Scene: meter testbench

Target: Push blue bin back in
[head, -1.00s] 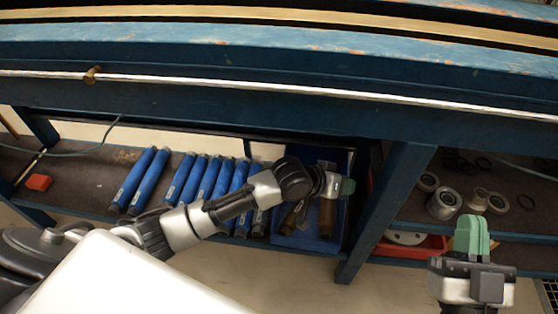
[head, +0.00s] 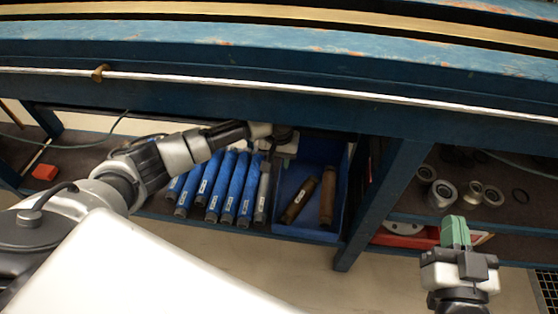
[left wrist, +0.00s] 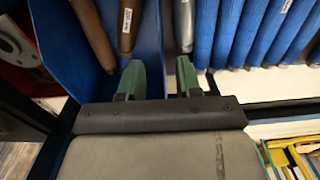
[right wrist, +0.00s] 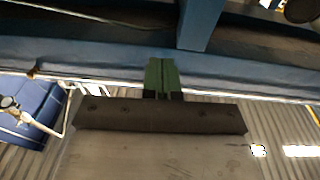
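The blue bin (head: 308,235) sits on the lower shelf under the bench, with brown cylinders (head: 327,195) inside. My left gripper (head: 287,148) is over its back left side in the head view, fingers partly hidden there. In the left wrist view the left gripper (left wrist: 160,82) has its fingers apart, one on each side of the bin's side wall (left wrist: 158,30); contact with the wall cannot be told. The bin also fills the upper left of that view (left wrist: 60,40). My right gripper (head: 455,230) is shut and empty, right of the bin and away from it.
Several blue cylinders (head: 230,185) and a grey one (head: 263,192) lie directly left of the bin. A bench leg (head: 385,200) stands to its right. Metal rings (head: 443,194) and a red tray (head: 410,238) are further right. The floor in front is clear.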

